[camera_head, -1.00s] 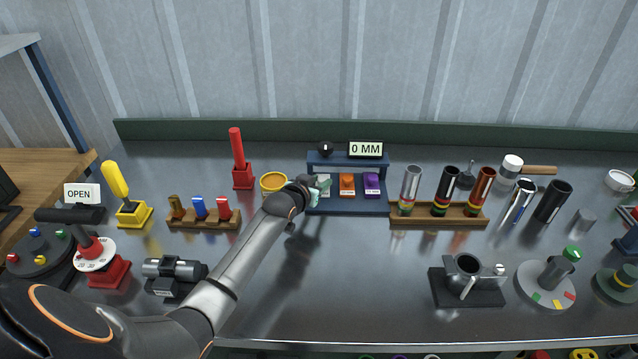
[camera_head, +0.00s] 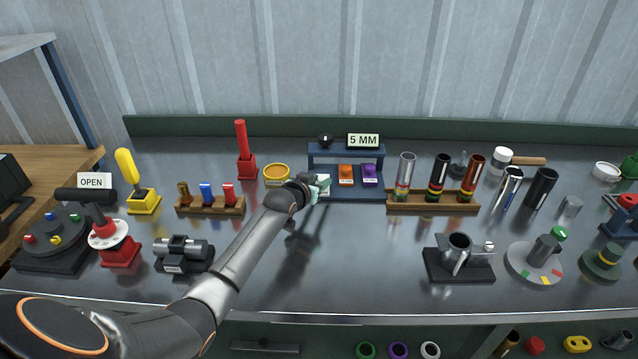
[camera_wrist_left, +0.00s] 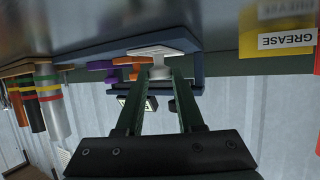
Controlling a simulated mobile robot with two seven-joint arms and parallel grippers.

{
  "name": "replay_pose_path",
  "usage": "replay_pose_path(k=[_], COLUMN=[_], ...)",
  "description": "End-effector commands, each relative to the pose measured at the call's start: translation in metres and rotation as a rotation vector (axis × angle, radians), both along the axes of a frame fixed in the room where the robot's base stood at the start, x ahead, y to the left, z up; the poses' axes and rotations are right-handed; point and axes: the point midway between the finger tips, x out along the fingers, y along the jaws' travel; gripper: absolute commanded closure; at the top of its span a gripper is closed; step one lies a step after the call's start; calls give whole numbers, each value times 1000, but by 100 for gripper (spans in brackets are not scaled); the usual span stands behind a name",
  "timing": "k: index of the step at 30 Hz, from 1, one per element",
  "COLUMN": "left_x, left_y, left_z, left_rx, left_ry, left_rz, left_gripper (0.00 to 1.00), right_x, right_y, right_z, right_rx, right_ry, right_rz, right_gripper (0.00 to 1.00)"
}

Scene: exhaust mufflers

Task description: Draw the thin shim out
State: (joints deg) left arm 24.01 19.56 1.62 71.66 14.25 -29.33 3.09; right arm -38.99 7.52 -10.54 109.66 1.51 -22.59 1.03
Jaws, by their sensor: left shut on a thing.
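A blue shim rack (camera_head: 345,199) stands at the back middle of the bench. Orange (camera_head: 346,174) and purple (camera_head: 369,175) labelled shims sit in it; their label print is too small to read. My left gripper (camera_head: 319,187) is at the rack's left end, shut on a pale shim, mostly hidden in the head view. In the left wrist view the pale shim (camera_wrist_left: 160,51) sits between the dark green fingertips (camera_wrist_left: 160,75), close to the orange and purple shims. I cannot tell whether it still touches the rack. The display (camera_head: 363,140) on the rack reads 5 MM. My right gripper is out of view.
A yellow grease tin (camera_head: 277,174) and a wooden holder with coloured handles (camera_head: 210,205) stand left of the rack. A wooden tube rack (camera_head: 432,208) stands close on its right. A red upright lever (camera_head: 245,150) is behind left. The bench's front middle is clear.

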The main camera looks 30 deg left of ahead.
Motion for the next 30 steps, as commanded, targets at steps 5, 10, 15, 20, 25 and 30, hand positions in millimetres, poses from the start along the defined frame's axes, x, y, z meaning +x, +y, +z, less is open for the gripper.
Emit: replay_pose_path(k=[5, 10, 15, 20, 25, 30], left_x=[-2, -2, -1, -2, -11, -32], left_y=[-4, -3, -2, -2, -3, -6], left_z=[-6, -4, -3, -2, 1, 10], left_rx=[-6, -5, -3, -3, -3, -2], left_ry=[12, 9, 7, 6, 7, 6], left_rz=[-5, -4, -2, -2, -2, -3], left_gripper=[59, 40, 34, 34, 34, 34], right_x=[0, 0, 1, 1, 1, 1], right_y=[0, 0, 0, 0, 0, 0], right_z=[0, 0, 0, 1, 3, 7], right_rx=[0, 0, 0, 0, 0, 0], right_ry=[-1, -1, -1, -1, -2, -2], right_rz=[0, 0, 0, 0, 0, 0], right_gripper=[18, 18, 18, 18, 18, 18])
